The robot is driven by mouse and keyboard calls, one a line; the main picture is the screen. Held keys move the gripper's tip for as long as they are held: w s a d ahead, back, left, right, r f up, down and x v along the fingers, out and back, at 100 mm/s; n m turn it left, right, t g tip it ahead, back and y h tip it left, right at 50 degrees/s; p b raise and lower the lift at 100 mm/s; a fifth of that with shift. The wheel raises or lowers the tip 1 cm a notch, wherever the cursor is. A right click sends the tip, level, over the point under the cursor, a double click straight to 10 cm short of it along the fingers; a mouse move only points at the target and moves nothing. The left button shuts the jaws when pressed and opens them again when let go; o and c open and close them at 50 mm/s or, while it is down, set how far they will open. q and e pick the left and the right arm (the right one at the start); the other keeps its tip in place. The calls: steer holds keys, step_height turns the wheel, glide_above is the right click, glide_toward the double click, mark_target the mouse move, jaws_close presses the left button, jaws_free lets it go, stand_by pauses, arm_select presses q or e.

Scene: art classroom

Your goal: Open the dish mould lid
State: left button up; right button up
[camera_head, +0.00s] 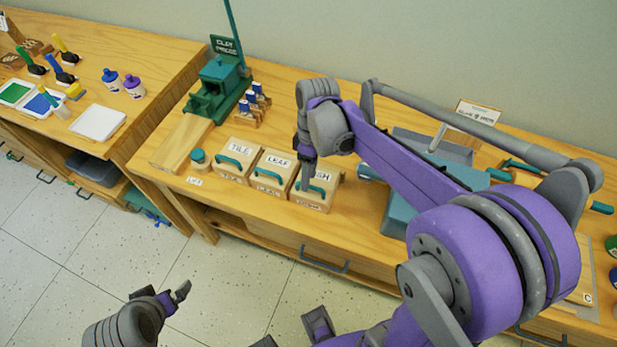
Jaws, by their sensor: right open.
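The dish mould (314,201) is a light wooden box at the right end of a row of three on the workbench. Its lid looks closed, and its label is partly hidden by my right gripper. The lid has a curved teal handle (316,188) near its front. My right gripper (306,186) points down at this handle from above, with its jaws open. I cannot tell whether the fingers touch the handle or are around it. My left gripper (170,291) is low over the floor at lower left, empty, its fingers apart.
The leaf mould (271,173) stands just left of the dish mould, and the tile mould (236,160) is beyond it. A green clay press (216,88) stands at the back left. Grey-blue trays (398,214) lie to the right, partly behind my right arm. The floor (230,290) in front is clear.

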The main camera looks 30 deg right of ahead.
steer(key=shift+s+a+f, duration=0.1)
steer(key=shift+f, duration=0.5)
jaws_close()
stand_by(1.1)
